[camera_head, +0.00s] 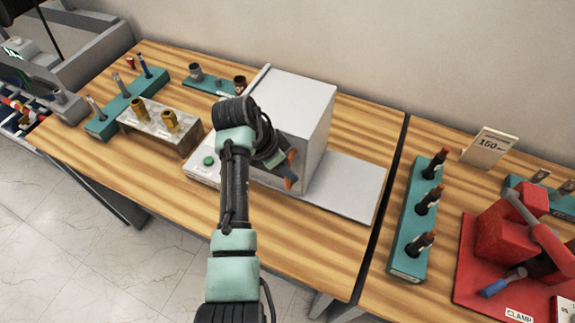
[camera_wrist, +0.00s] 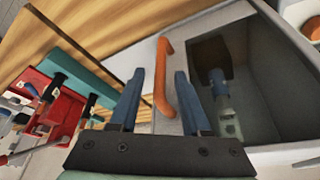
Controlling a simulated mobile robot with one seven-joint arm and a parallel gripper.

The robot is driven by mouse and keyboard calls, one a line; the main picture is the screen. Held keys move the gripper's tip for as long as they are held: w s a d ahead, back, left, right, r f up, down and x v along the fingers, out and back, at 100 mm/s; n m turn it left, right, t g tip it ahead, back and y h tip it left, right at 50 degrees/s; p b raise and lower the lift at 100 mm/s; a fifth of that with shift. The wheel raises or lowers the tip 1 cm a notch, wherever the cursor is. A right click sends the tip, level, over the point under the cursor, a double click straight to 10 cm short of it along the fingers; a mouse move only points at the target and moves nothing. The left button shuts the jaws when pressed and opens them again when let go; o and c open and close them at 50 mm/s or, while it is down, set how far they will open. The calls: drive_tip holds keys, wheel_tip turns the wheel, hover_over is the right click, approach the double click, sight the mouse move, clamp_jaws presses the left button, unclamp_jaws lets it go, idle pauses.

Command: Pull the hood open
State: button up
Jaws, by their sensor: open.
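The hood (camera_head: 298,105) is a light grey box on the wooden table, beyond my arm in the head view. Its orange bar handle (camera_head: 291,166) is on the front, partly hidden by my wrist. In the wrist view the handle (camera_wrist: 160,85) appears between the two blue fingers of my gripper (camera_wrist: 160,72). The fingers are open, with a gap on each side of the handle. I cannot tell how deep the handle sits between them. The hood's front (camera_wrist: 268,75) shows a dark opening or pane with a greenish shape in it.
A pale flat plate (camera_head: 345,188) lies right of the hood. A green button (camera_head: 209,161) sits at its front left. A metal block with brass fittings (camera_head: 160,122) stands left. Right are a teal rack (camera_head: 412,225) and a red clamp station (camera_head: 510,240).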

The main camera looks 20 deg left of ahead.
drive_tip(key=shift+x, duration=0.85)
clamp_jaws()
idle(0.9)
